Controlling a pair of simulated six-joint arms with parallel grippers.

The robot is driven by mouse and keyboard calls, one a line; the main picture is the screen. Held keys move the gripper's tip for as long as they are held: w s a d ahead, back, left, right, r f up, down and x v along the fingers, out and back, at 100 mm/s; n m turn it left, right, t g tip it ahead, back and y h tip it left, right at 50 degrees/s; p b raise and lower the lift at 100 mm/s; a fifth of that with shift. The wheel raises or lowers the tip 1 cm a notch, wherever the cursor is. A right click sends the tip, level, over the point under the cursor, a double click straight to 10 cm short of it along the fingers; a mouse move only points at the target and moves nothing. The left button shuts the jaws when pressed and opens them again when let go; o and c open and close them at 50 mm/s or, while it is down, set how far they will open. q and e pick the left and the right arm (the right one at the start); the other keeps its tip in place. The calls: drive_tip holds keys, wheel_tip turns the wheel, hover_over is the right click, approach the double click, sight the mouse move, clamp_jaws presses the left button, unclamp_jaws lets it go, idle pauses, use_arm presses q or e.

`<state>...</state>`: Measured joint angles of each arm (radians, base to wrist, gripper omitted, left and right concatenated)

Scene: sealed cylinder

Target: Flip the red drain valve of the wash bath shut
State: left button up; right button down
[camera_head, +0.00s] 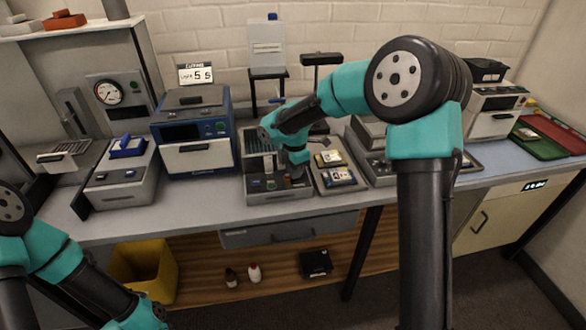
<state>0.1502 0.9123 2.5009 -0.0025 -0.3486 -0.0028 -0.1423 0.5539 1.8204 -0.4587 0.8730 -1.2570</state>
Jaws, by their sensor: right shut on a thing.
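A grey bench unit that looks like the wash bath (279,196) stands at the middle of the bench, with an open top and small controls on its front part. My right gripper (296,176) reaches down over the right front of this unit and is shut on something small. Its fingers hide what they hold, and I cannot make out the red drain valve clearly. My left arm is at the lower left, below the bench top, and its gripper is out of view.
A blue machine (192,133) and a grey unit with a blue top (124,173) stand left. A tray with cards (333,172) sits close to the right of the bath. Green (537,142) and red trays lie far right. A yellow bin (143,267) is below.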

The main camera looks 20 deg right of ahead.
drive_tip(key=shift+s+m, duration=0.2)
drive_tip(key=shift+m, duration=0.7)
drive_tip(key=shift+s+m, duration=0.2)
drive_tip(key=shift+m, duration=0.7)
drive_tip(key=c, duration=1.1)
unclamp_jaws()
drive_tip(key=shift+r, duration=0.1)
wheel_tip(320, 180, up, 17)
drive_tip(key=shift+r, duration=0.15)
